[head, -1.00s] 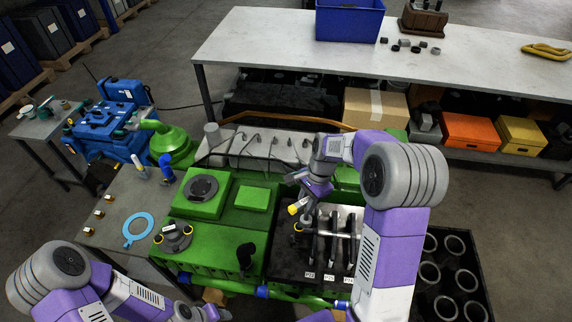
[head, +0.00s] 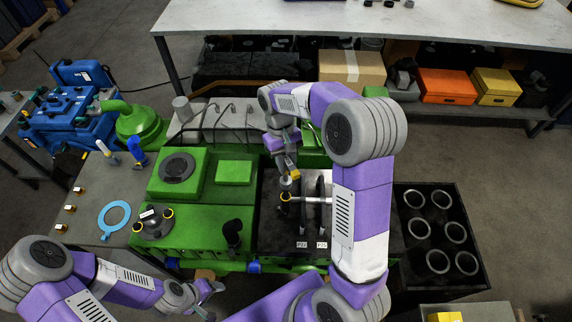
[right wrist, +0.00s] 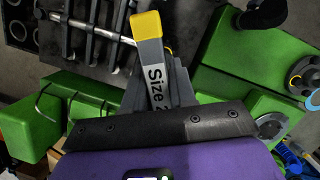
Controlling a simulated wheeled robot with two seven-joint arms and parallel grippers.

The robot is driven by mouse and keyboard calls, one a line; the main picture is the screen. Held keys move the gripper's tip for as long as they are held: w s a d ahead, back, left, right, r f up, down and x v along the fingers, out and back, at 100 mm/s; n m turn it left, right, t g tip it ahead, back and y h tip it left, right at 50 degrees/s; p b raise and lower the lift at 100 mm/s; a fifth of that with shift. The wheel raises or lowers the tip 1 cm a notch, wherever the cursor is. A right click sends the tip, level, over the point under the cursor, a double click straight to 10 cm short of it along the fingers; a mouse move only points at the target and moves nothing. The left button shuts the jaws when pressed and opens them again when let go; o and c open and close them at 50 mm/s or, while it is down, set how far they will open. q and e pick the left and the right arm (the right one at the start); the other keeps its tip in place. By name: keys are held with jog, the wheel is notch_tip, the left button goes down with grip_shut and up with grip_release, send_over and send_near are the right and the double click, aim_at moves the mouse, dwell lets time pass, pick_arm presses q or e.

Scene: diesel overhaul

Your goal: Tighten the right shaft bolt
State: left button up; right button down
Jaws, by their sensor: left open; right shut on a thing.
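My right gripper (head: 286,158) is shut on a grey tool with a yellow end (head: 292,174), just above the green engine. In the right wrist view the tool (right wrist: 150,62) carries a label beginning "Size 2"; its yellow end lies over the near end of a grey shaft. The shaft (head: 310,200) crosses the dark upright plates and has a yellow-ringed end (head: 284,196) close below the tool. I cannot tell whether they touch. The right shaft bolt cannot be made out; my right arm covers part of that side. My left gripper (head: 208,290) is open and empty at the engine's front.
The green engine (head: 195,222) fills the middle, with a black pipe (head: 232,232) standing on it. A blue ring (head: 115,217) lies on the grey table to the left. A black crate (head: 480,250) with several grey rings stands right. A long workbench (head: 230,18) is behind.

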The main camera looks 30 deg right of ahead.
aim_at(287, 172)
jog(key=n, duration=0.2)
jog(key=f+n+h+b, duration=0.1)
jog(key=shift+n, duration=0.4)
jog(key=n+b, duration=0.1)
jog(key=n+h+b, duration=0.1)
jog(key=n, duration=0.1)
jog(key=shift+d+f+n+t, duration=0.1)
jog(key=shift+f+n+t, duration=0.1)
jog(key=shift+n+t, duration=0.1)
jog(key=shift+r+n+p, duration=0.15)
jog(key=shift+n+p, duration=0.2)
jog(key=shift+n, duration=0.55)
jog(key=n, duration=0.1)
jog(key=n+t+h, duration=0.1)
jog(key=n, duration=0.1)
jog(key=shift+w+f+n+p, duration=0.1)
jog(key=shift+f+n+p, duration=0.1)
jog(key=shift+n+p, duration=0.1)
jog(key=n, duration=0.1)
jog(key=n+t, duration=0.1)
jog(key=n, duration=0.3)
jog(key=shift+d+f+p, duration=0.1)
jog(key=shift+f+p, duration=0.25)
jog(key=shift+p, duration=0.05)
notch_tip(287, 172, down, 3)
jog(key=shift+r+n+t+b, duration=0.15)
jog(key=shift+n+t+b, duration=0.15)
jog(key=shift+b, duration=0.55)
jog(key=shift+w+f, duration=0.15)
jog(key=shift+f, duration=0.25)
